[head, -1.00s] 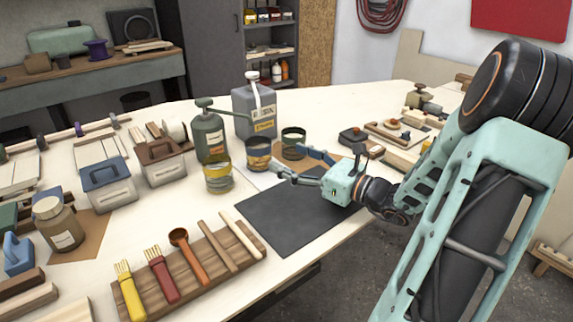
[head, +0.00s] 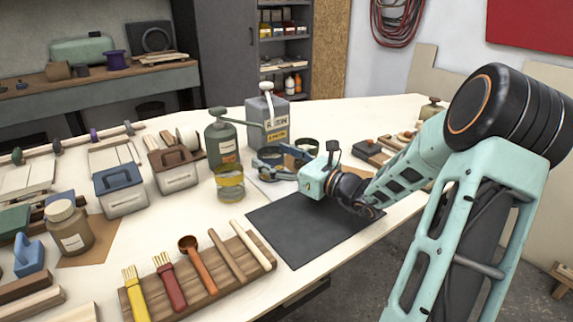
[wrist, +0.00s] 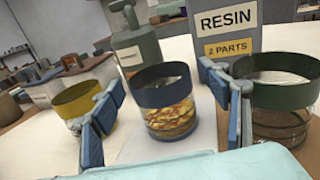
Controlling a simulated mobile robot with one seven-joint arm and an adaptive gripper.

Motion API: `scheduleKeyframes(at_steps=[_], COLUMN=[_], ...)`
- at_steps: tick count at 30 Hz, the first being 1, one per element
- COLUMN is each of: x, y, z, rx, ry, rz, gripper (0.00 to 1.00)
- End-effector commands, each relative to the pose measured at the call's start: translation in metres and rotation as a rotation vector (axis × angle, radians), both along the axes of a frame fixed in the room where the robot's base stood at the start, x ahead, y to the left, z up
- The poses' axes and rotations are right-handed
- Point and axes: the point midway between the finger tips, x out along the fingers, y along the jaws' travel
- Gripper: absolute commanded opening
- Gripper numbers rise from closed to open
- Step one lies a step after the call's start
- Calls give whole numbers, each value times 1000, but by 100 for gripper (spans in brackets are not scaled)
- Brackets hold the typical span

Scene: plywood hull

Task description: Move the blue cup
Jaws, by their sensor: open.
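The blue cup (wrist: 165,97) has a dark blue band around its top and a clear lower part with an amber and brown pattern. It stands upright in the middle of the wrist view. My gripper (wrist: 161,88) is open, with one blue finger on each side of the cup and gaps showing between fingers and cup. How deep the cup sits between the fingers is hard to tell. In the head view the cup (head: 270,153) is partly hidden by my gripper (head: 272,157).
A yellow-banded cup (wrist: 85,102) stands close on the left, and a green-banded cup (wrist: 283,97) close on the right, by my right finger. A grey resin container (head: 267,122) and a green pump bottle (head: 222,142) stand behind. A dark mat (head: 305,228) lies clear in front.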

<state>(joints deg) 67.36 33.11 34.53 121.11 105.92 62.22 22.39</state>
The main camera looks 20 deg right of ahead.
Motion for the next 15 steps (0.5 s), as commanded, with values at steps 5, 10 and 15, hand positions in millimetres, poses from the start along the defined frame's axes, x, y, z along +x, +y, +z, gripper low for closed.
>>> scheduleKeyframes(at_steps=[5, 10, 15], x=[9, 9, 9], y=[4, 4, 4], z=[0, 0, 0], rx=[1, 1, 1], ry=[0, 0, 0], rz=[-1, -1, -1], gripper=[70, 70, 63])
